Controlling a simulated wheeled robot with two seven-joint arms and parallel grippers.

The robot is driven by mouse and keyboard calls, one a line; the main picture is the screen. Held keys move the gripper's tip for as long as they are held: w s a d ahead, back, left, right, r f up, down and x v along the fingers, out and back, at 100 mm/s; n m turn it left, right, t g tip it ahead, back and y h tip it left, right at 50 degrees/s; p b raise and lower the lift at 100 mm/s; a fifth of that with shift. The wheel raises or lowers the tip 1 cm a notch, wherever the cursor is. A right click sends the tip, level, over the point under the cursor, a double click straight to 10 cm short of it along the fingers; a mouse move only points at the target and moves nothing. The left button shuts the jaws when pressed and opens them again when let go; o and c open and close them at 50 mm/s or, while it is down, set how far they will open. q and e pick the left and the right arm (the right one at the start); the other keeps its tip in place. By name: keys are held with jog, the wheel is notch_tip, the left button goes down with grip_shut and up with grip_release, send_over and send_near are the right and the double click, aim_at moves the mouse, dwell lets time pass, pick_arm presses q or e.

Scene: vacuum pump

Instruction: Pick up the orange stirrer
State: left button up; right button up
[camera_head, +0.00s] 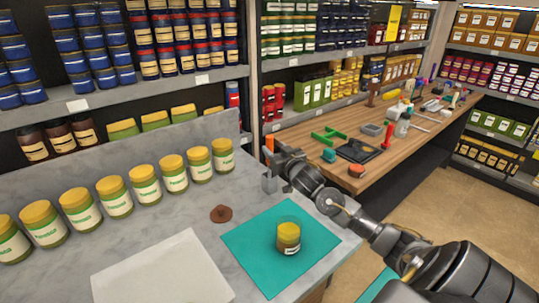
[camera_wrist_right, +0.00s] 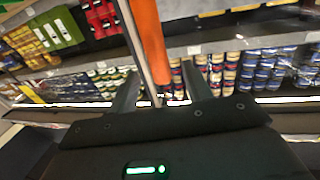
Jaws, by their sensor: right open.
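The orange stirrer (camera_wrist_right: 147,40) shows in the right wrist view as a long orange bar, tilted slightly, running down to between my right gripper's fingers (camera_wrist_right: 160,92). The fingers are apart, one on each side of it; I cannot tell whether either touches it. In the head view a small orange piece (camera_head: 269,143) shows just above my right gripper (camera_head: 270,181), at the back right corner of the grey counter. The stirrer's lower part is hidden by the gripper. My left gripper is not in view.
A yellow-lidded jar (camera_head: 288,238) stands on a teal mat (camera_head: 250,250). A row of similar jars (camera_head: 145,185) lines the counter's back ledge. A brown object (camera_head: 221,214) and white sheet (camera_head: 160,270) lie nearby. A cluttered wooden bench (camera_head: 320,155) stands behind my right arm.

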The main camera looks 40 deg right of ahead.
aim_at(272, 145)
jog(key=shift+w+d+r, duration=0.1)
jog(key=shift+r, duration=0.05)
jog(key=p+x, duration=0.2)
jog(key=x, duration=0.2)
jog(key=shift+w, duration=0.2)
jog(key=shift+w+d+f, duration=0.1)
jog(key=shift+w+f, duration=0.1)
jog(key=shift+w, duration=0.05)
jog(key=shift+s, duration=0.1)
jog(key=shift+c, duration=0.2)
grip_shut()
